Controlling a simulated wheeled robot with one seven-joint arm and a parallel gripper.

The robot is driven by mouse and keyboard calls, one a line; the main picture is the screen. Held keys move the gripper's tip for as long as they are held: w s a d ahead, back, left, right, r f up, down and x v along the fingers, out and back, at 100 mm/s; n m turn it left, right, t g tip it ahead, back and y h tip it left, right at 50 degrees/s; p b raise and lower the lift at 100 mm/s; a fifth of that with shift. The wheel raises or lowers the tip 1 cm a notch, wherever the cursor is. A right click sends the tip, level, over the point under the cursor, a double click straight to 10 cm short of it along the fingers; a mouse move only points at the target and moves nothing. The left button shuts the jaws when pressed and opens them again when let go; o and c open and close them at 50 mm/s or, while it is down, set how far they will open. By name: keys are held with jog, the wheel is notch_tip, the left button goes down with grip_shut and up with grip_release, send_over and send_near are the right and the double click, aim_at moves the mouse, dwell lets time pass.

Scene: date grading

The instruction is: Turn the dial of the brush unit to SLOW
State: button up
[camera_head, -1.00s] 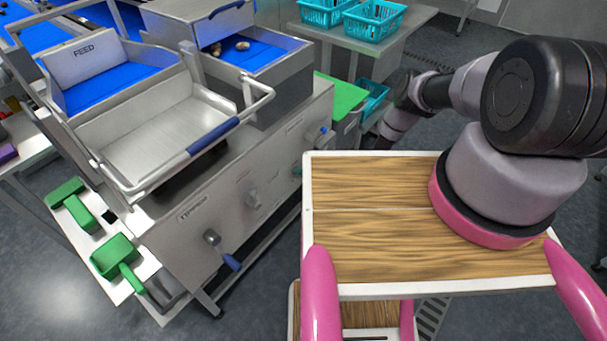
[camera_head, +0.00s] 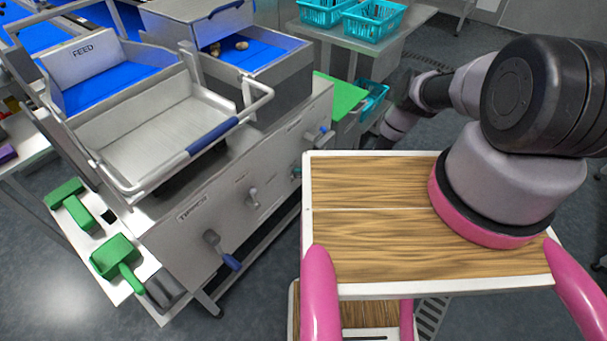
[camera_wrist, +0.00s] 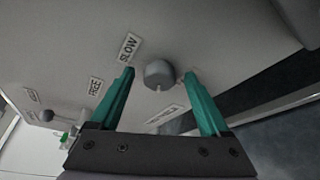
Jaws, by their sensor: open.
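The dial (camera_wrist: 159,73) is a round grey knob on the steel front panel, seen in the wrist view. A small light mark shows on its lower edge. The SLOW label (camera_wrist: 129,48) is up and left of it, and another label (camera_wrist: 164,117) below right is too blurred to read. My gripper (camera_wrist: 160,75) has teal fingers, open, one on each side of the dial, with gaps visible. I cannot tell whether the fingertips reach past its face. In the head view the gripper is mostly hidden behind my wooden-topped deck.
A label reading FREE (camera_wrist: 95,86) and a further small knob (camera_wrist: 47,115) lie to the left. In the head view the machine's front panel carries a blue-handled lever (camera_head: 222,250) and a grey knob (camera_head: 253,197). A green-topped surface (camera_head: 338,97) stands beyond.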

jog(key=v, duration=1)
jog(key=shift+d, duration=0.2)
jog(key=s+a+r+n+t+h, duration=0.3)
jog(key=s+a+n+t+h, duration=0.15)
jog(key=n, duration=0.55)
jog(key=shift+h, duration=0.25)
jog(key=x, duration=1)
jog(key=shift+w+d+f, duration=0.2)
jog(key=shift+w+f, duration=0.1)
jog(key=shift+f, duration=0.15)
grip_shut()
jog(key=shift+g, duration=0.25)
